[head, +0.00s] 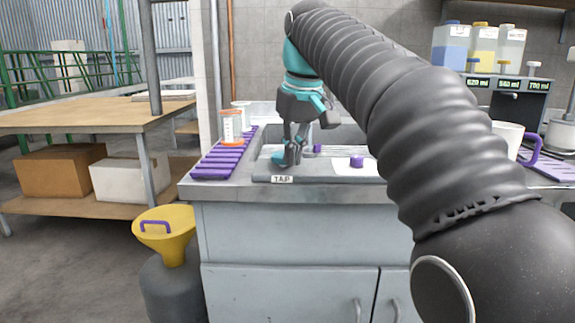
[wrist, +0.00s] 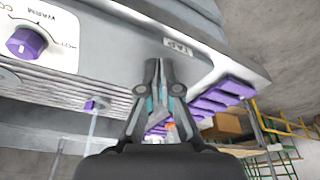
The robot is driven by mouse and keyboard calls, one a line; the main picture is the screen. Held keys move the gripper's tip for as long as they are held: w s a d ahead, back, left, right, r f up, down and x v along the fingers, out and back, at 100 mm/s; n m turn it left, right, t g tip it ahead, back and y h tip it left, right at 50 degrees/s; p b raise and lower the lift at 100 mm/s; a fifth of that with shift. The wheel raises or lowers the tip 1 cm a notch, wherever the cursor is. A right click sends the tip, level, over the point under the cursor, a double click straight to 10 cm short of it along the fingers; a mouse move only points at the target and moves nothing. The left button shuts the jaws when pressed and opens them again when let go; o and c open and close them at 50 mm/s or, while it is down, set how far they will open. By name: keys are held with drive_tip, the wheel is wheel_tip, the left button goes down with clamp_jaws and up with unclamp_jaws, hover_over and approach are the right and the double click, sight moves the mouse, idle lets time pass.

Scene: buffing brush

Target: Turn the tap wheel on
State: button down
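The TAP label (head: 282,179) is on the front edge of the grey sink counter (head: 330,196). It also shows in the wrist view (wrist: 179,47), just beyond my fingertips. My gripper (head: 291,160) points down over the sink's front left side, close behind the label. In the wrist view my gripper's fingertips (wrist: 158,62) are close together, with nothing clearly seen between them. I cannot make out the tap wheel; my fingers may hide it. A purple temperature knob (wrist: 26,43) on a white WARM dial sits apart to the left, and to the right of my gripper in the head view (head: 357,162).
A purple slatted rack (head: 217,165) with an orange-lidded jar (head: 232,127) stands left of the sink. A yellow funnel bin (head: 166,233) is by the cabinet. Bottles (head: 482,45) and a display unit are at back right. My arm covers the right part of the counter.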

drive_tip(key=shift+w+r+p, duration=0.1)
drive_tip(key=shift+p, duration=0.2)
drive_tip(key=shift+d, duration=0.1)
drive_tip(key=shift+s+d, duration=0.1)
drive_tip(key=shift+s, duration=0.25)
drive_tip(key=shift+w+p+v, duration=0.2)
drive_tip(key=shift+p+v, duration=0.3)
drive_tip(key=shift+v, duration=0.45)
drive_tip(key=v, duration=0.3)
drive_tip(key=shift+w+a+r, duration=0.25)
drive_tip(key=shift+a+r, duration=0.05)
drive_tip(key=shift+r, duration=0.2)
